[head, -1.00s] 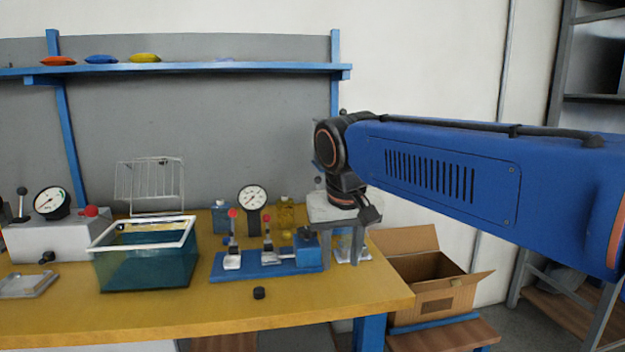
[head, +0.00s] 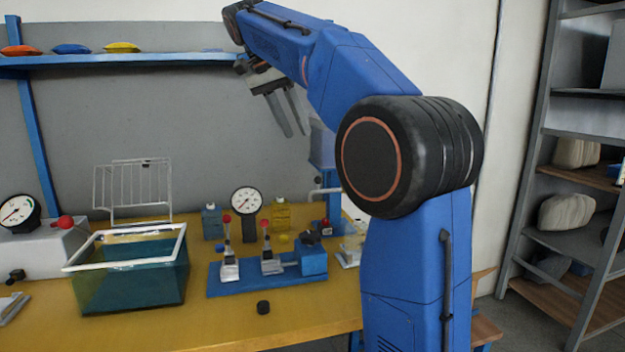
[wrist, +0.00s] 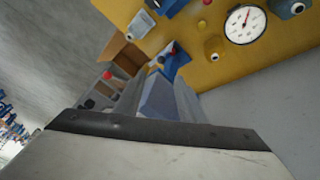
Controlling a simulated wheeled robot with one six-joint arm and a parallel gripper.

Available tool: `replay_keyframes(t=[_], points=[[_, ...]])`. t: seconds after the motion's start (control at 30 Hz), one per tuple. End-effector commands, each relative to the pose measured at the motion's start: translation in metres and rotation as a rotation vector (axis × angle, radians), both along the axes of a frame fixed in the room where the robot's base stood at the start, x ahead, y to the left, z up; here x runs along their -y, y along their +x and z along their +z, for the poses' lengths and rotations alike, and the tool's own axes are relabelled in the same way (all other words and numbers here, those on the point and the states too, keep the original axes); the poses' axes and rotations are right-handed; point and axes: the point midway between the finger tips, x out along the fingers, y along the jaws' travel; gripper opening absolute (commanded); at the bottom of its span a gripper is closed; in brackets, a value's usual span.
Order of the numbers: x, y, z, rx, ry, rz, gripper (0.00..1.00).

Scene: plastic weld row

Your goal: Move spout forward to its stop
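A thin grey bent pipe, which looks like the spout (head: 324,191), sticks out to the left from a blue upright unit (head: 322,148) at the right end of the bench. My arm hides the right part of this unit. My gripper (head: 296,134) hangs high above the bench, up and left of the spout and apart from it, fingers pointing down. Its two fingers are spread with nothing between them. In the wrist view the blue unit (wrist: 158,97) shows beyond and between the fingers. I cannot make out the spout clearly there.
A water tank (head: 130,284) stands left.

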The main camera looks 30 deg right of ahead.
Motion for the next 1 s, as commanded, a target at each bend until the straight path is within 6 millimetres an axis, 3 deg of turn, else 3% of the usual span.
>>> replay_keyframes(t=[0.17, 0.33, 1.0], points=[[0.002, 0.005, 0.003, 0.003, -0.009, -0.038, 0.37], [0.009, 0.004, -0.011, 0.002, -0.009, -0.038, 0.37], [0.057, -0.003, -0.116, 0.002, -0.008, -0.037, 0.37]])
